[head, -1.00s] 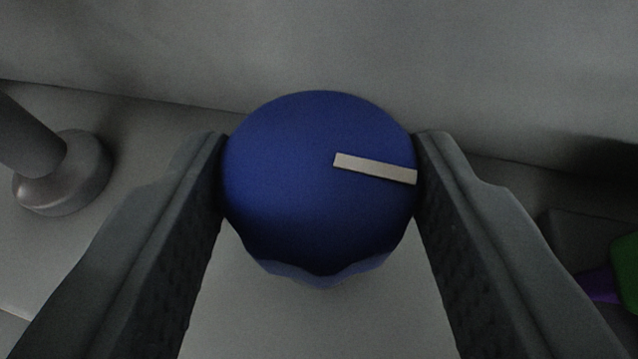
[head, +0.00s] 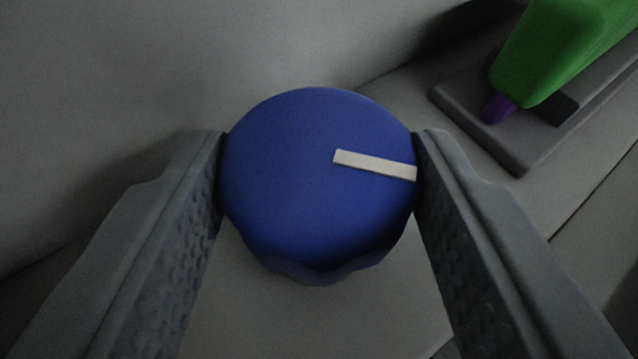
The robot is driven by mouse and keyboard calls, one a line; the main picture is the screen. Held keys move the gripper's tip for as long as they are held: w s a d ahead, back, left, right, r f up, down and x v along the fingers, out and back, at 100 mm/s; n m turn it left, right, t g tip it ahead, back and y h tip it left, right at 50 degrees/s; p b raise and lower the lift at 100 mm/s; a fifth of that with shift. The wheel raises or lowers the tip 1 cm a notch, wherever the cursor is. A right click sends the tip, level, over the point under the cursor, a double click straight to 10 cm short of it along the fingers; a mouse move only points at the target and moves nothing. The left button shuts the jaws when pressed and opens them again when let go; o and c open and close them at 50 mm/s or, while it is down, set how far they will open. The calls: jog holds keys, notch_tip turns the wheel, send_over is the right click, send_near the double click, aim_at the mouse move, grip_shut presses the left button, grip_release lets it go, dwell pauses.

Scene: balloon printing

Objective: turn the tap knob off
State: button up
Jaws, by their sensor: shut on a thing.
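The tap knob (head: 290,190) is a round blue knob with a scalloped side, in the middle of the head view. A pale pointer bar on its top points to the right in the picture, toward the right finger. My gripper (head: 318,165) is shut on the knob, one finger touching its left side and one its right. The knob's underside and what it is mounted on are hidden.
A green object (head: 560,45) with a purple tip (head: 497,108) lies on a dark grey block (head: 500,145) at the upper right. A grey surface lies around the knob. The left side looks clear.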

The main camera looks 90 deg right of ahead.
jog(key=shift+w+m+g, duration=0.15)
jog(key=shift+m+g, duration=0.75)
jog(key=shift+g, duration=0.2)
jog(key=shift+m+g, duration=0.3)
jog(key=shift+g, duration=0.1)
jog(key=o, duration=1)
jog(key=shift+c, duration=0.2)
jog(key=v, duration=1.2)
